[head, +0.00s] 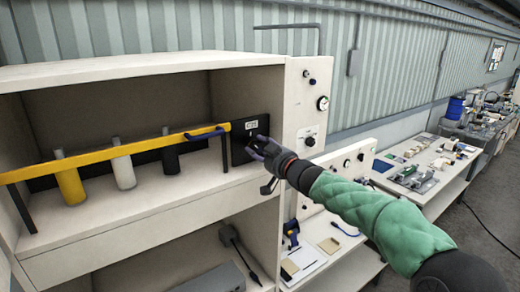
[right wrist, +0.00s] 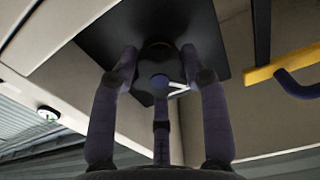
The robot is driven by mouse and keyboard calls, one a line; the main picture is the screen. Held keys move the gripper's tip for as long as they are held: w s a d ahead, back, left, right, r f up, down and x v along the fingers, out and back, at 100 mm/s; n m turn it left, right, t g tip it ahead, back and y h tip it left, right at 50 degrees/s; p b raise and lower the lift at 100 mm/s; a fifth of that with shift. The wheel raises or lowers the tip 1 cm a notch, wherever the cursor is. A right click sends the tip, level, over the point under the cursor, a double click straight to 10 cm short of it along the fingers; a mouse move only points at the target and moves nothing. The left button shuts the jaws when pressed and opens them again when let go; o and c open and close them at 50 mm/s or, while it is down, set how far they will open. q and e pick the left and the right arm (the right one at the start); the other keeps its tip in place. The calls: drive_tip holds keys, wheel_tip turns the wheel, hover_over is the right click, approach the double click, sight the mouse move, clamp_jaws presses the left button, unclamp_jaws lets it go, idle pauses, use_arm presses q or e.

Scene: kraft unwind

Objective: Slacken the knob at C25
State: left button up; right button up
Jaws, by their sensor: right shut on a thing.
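A black square panel (head: 240,139) with a white label (head: 251,126) is fixed at the right end inside the upper shelf of the cabinet. The label is small and seems to read C25. My right gripper (head: 258,145) is at this panel, its arm coming in from the right. In the right wrist view its fingers close around a dark round knob (right wrist: 160,80) that stands out from the black panel (right wrist: 215,38). The knob is mostly hidden by the gripper in the head view. My left gripper is not in view.
A yellow bar (head: 95,161) with a blue handle (head: 204,133) runs across the shelf front, left of my gripper. Yellow, white and black cylinders stand behind it. A white panel with gauges (head: 322,103) is on the right. Benches (head: 425,165) with parts stand farther right.

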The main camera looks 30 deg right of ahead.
drive_tip(key=f+n, duration=0.1)
drive_tip(key=n, duration=0.2)
drive_tip(key=shift+w+a+f+n, duration=0.1)
drive_tip(key=shift+a+f+n, duration=0.05)
drive_tip(key=shift+f+n, duration=0.25)
drive_tip(key=n+b, duration=0.1)
drive_tip(key=n, duration=0.2)
drive_tip(key=shift+n, duration=0.3)
drive_tip(key=n, duration=0.1)
drive_tip(key=n+b, duration=0.1)
drive_tip(key=n, duration=0.3)
drive_tip(key=shift+r, duration=0.25)
drive_tip(key=shift+r+n+b, duration=0.15)
drive_tip(key=shift+n+b, duration=0.4)
drive_tip(key=shift+n, duration=0.75)
drive_tip(key=shift+r, duration=0.2)
